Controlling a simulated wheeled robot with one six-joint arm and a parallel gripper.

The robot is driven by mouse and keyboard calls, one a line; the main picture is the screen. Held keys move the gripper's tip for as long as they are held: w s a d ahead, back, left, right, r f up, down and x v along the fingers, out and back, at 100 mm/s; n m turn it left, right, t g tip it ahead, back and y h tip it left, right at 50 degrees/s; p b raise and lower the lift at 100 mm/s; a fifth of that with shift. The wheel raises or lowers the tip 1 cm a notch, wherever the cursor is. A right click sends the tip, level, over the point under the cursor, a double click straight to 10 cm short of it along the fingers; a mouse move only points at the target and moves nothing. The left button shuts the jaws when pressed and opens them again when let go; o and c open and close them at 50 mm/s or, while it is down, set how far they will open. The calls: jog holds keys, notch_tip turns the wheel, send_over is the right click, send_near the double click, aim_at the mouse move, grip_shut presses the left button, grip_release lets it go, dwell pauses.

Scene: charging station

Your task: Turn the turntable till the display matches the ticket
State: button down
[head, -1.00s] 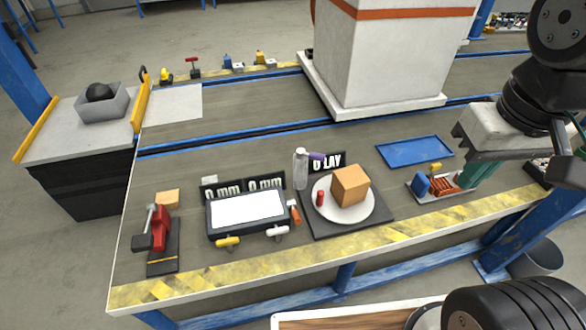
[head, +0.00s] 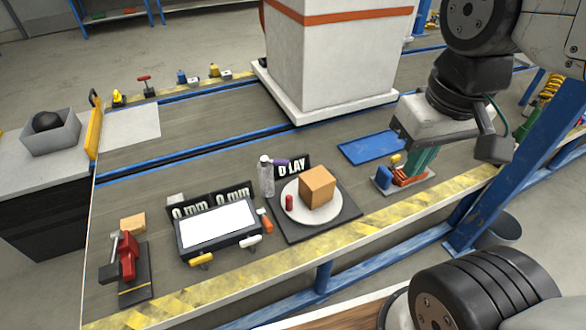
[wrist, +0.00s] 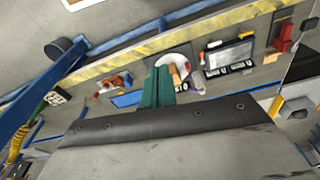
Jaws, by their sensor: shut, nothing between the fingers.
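The turntable (head: 300,213) is a round white plate on a dark square base, right of the middle of the bench. A tan box (head: 317,187) and a small red cylinder (head: 289,202) stand on it. A black display (head: 292,167) behind it shows white characters, partly hidden by the grey-and-purple bottle device (head: 266,176); I read something like "0 LAY". My gripper (head: 408,170), with green fingers, is shut and empty, to the right of the turntable near the orange-and-blue fixture. The fingers also show in the wrist view (wrist: 157,88). I cannot make out a ticket.
A white-topped panel (head: 217,224) with yellow and white knobs and "0 mm" displays stands left of the turntable. A red clamp (head: 128,256) is at far left. A blue tray (head: 371,148) lies behind the fixture. A large white column (head: 330,60) stands at the back.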

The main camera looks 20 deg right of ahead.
jog(key=c, duration=1.3)
grip_release()
jog(key=shift+f, duration=0.15)
jog(key=shift+c, duration=0.2)
jog(key=shift+o, duration=0.7)
jog(key=w+a+f+g, duration=0.1)
jog(key=w+f+g, duration=0.2)
jog(key=w+f, duration=0.3)
jog(key=shift+w+a+n+g, duration=0.3)
jog(key=shift+w+a, duration=0.1)
jog(key=shift+w, duration=0.1)
jog(key=m+t, duration=0.2)
jog(key=m, duration=0.3)
send_over(289, 196)
jog(key=f, duration=3.2)
jog(key=shift+s+f, duration=0.2)
jog(key=shift+f, duration=0.1)
jog(key=shift+w, duration=0.2)
notch_tip(289, 196, down, 8)
jog(key=shift+r, duration=0.15)
